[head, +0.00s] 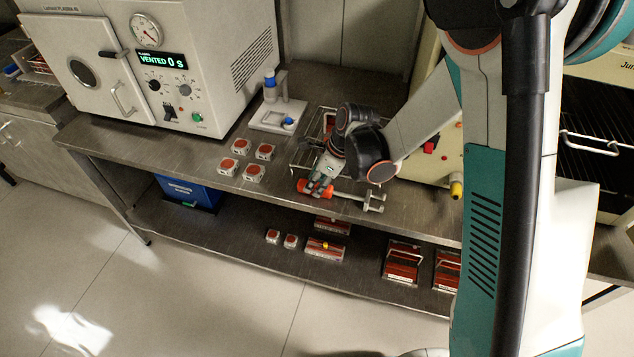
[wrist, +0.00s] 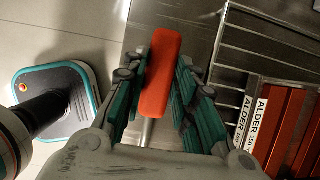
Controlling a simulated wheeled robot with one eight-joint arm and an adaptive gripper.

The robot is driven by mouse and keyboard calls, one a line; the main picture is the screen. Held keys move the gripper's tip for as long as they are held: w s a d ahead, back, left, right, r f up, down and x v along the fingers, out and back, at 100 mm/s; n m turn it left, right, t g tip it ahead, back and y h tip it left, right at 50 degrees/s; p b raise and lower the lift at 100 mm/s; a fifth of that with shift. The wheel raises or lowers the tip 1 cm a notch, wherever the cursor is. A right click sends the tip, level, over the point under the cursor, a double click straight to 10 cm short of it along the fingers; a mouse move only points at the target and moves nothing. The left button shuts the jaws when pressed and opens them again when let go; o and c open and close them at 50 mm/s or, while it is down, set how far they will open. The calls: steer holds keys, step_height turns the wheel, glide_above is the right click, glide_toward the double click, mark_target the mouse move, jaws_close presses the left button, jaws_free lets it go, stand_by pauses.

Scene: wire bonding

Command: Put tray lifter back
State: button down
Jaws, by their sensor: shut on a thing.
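The tray lifter has an orange handle (head: 303,186) and a grey metal rod with a forked end (head: 373,202) pointing right in the head view. My gripper (head: 320,188) is shut on the handle, near the front edge of the steel bench. In the wrist view the orange handle (wrist: 162,70) stands between the fingers of my gripper (wrist: 160,88), with part of the rod showing below it. I cannot tell whether the lifter touches the bench top or hangs just above it.
A wire rack (wrist: 275,42) with red trays labelled ALDER (wrist: 284,130) is close beside my gripper. Several small red-topped blocks (head: 241,146), a white stand with blue parts (head: 278,113) and a plasma machine (head: 165,60) are to the left. Red trays (head: 402,262) lie on the lower shelf.

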mark_target(333, 188)
steer(key=shift+f, duration=0.1)
steer(key=c, duration=1.3)
jaws_free()
steer(key=p+v, duration=0.4)
steer(key=v, duration=0.8)
steer(key=shift+r, duration=0.25)
